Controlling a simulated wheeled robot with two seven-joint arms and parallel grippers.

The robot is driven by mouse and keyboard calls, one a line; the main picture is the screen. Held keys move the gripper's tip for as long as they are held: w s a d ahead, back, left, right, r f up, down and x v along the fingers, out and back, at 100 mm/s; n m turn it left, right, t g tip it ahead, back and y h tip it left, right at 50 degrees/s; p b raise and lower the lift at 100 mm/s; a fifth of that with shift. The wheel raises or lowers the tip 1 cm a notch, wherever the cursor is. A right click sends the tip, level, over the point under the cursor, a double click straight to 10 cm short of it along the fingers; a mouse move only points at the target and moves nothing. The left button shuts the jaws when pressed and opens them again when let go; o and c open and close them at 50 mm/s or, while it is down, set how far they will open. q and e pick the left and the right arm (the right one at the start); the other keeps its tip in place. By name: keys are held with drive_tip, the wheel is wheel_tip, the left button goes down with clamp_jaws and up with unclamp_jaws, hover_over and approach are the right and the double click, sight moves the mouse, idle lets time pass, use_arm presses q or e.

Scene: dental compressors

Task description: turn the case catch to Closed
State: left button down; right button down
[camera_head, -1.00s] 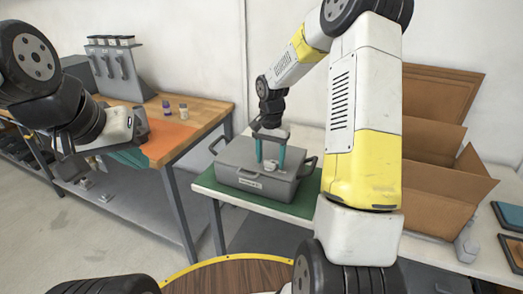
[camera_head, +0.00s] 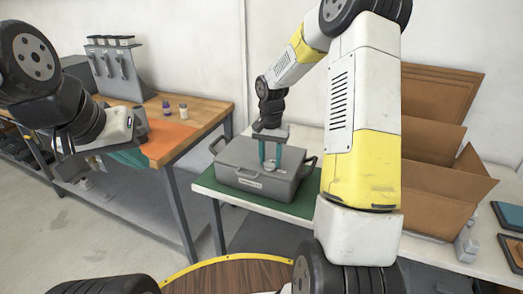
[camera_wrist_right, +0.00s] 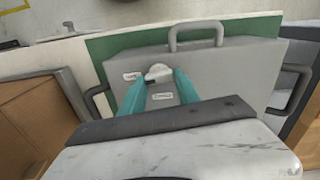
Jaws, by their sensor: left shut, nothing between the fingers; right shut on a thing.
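The grey case (camera_head: 243,157) lies on the green mat of the white bench, with a handle along one edge. Its catch (camera_wrist_right: 158,72) is a small pale knob on the case's face, between two small white labels whose lettering is too small to read surely. My right gripper (camera_head: 270,167) points down at the case, its two teal fingers shut on the catch from both sides. The right wrist view shows the fingertips at the knob. Which label the catch points to is unclear. My left gripper (camera_head: 142,124) is shut and empty near the wooden table, its fingers hardly visible.
Brown cardboard boxes (camera_head: 435,185) stand right of the case, behind my right arm. The wooden table (camera_head: 200,117) at left bears an orange mat (camera_head: 170,140), small bottles (camera_head: 167,107) and a grey rack (camera_head: 120,70). A floor gap separates table and bench.

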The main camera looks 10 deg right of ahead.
drive_tip(key=n, duration=0.4)
drive_tip(key=shift+a, duration=0.1)
drive_tip(key=n, duration=0.4)
drive_tip(key=shift+n, duration=0.4)
drive_tip(key=n, duration=0.4)
drive_tip(key=shift+a, duration=0.1)
drive_tip(key=shift+s+n, duration=0.1)
drive_tip(key=shift+n, duration=2)
drive_tip(key=c, duration=0.9)
unclamp_jaws()
drive_tip(key=shift+r, duration=0.1)
